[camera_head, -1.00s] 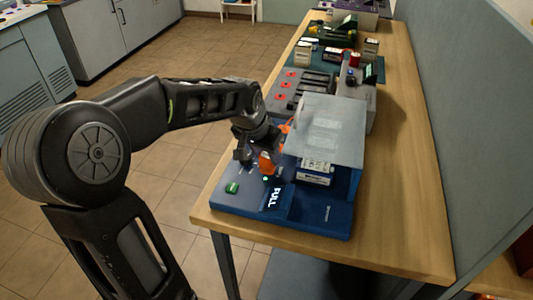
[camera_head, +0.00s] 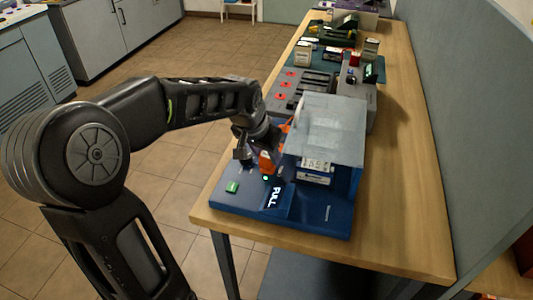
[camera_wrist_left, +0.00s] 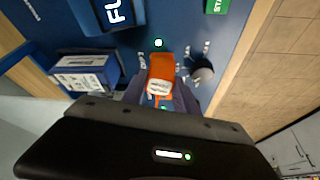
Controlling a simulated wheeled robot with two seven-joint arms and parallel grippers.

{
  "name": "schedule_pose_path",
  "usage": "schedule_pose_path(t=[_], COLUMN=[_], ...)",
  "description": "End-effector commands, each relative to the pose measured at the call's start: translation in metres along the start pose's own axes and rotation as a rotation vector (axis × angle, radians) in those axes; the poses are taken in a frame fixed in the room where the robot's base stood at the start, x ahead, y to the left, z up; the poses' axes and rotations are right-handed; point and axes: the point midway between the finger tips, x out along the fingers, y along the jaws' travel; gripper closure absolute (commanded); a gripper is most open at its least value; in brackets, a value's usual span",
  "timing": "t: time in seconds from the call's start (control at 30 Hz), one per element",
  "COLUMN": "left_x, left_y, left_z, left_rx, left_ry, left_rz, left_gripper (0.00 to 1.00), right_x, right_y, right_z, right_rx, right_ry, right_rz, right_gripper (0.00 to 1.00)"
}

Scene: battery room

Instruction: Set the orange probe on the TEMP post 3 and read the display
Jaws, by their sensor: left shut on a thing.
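My left gripper (camera_wrist_left: 160,95) is shut on an orange piece with a white label, the orange probe (camera_wrist_left: 160,74), over a blue board (camera_wrist_left: 226,47). In the head view the orange probe (camera_head: 267,162) shows at the left of a grey-topped box (camera_head: 328,125), below my left gripper (camera_head: 256,152). Green lights glow just beyond the probe and between the fingers. The probe's lower end is hidden, so I cannot tell whether it touches a post. No post marked TEMP 3 and no readable display can be made out. My right gripper is out of view.
Other devices (camera_head: 305,88) stand farther along the wooden table (camera_head: 408,190), whose right side is clear.

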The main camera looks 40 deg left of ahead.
Motion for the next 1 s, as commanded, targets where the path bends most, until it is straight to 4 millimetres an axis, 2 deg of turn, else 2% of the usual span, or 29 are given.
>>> schedule_pose_path(t=[1.0], left_x=[0.013], left_y=[0.0], left_z=[0.005], left_rx=[0.0], left_ry=[0.001], left_rz=[0.0], left_gripper=[1.0], right_x=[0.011], right_y=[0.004], right_z=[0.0], right_rx=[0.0], right_ry=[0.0], right_rz=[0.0], right_gripper=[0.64])
